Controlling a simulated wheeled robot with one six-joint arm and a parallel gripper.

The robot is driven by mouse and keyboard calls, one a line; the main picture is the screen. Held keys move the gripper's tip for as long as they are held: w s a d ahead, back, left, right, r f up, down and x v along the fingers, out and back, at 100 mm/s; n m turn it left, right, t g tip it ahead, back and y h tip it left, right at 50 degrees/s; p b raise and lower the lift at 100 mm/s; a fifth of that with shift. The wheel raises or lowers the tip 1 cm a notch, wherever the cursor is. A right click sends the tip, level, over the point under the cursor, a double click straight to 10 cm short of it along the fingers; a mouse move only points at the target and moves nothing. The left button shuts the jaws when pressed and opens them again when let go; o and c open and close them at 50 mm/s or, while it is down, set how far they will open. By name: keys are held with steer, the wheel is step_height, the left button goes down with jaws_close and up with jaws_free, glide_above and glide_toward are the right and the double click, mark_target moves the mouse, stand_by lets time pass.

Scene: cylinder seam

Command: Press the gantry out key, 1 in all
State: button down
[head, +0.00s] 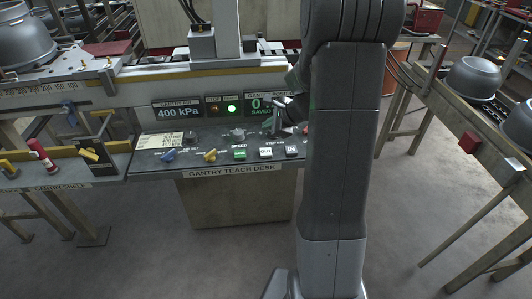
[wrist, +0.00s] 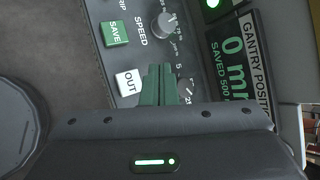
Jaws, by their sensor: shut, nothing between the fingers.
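The white OUT key (head: 265,152) is in the front row of the gantry teach desk (head: 215,137), between the green SAVE key (head: 239,155) and the white IN key (head: 291,150). In the wrist view the OUT key (wrist: 129,82) lies just left of my green fingertips (wrist: 158,72). My gripper (head: 276,126) is shut and empty, over the desk behind the key row. The fingertips look apart from the key. In the wrist view the IN key is hidden. The gantry position display (wrist: 236,50) reads 0 mm, saved 500.
A speed knob (wrist: 163,25) and a second knob (wrist: 186,92) stand close to my fingertips. A green lamp (head: 232,109) is lit. A 400 kPa display (head: 178,112) stands behind.

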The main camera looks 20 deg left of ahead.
steer(key=b, duration=0.6)
glide_toward(261, 148)
steer(key=shift+a+r+x, duration=0.1)
steer(key=shift+x, duration=1.05)
steer(key=shift+a+r+x, duration=0.1)
steer(key=shift+x, duration=1.05)
steer(key=shift+f+b, duration=0.4)
steer(key=shift+b, duration=0.05)
